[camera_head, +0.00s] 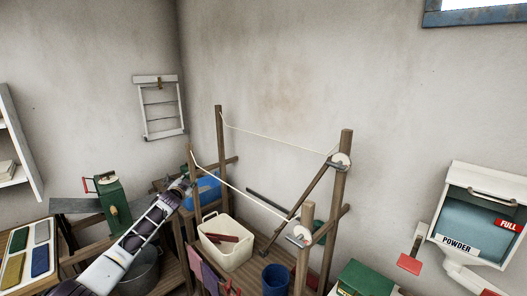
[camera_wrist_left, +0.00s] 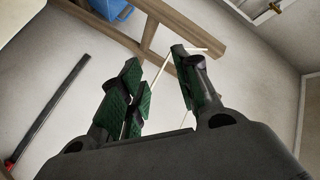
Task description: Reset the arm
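My left arm reaches up from the bottom left in the head view. Its gripper (camera_head: 179,187) is beside the left front post of the wooden line frame (camera_head: 219,140). In the left wrist view the left gripper (camera_wrist_left: 160,90) has its two green-padded fingers apart. A thin pale cord shows in the gap between them and runs on past the fingers; I cannot tell if it touches a finger. No solid object shows between the fingers. My right gripper is in neither view.
Pale cords (camera_head: 243,190) span the frame's posts. A cream basket (camera_head: 228,256), a blue bucket (camera_head: 275,279) and a blue bin (camera_head: 208,188) stand around the frame. A green machine (camera_head: 112,205) and a grey bucket (camera_head: 141,275) are near my arm. A powder box (camera_head: 484,215) hangs at right.

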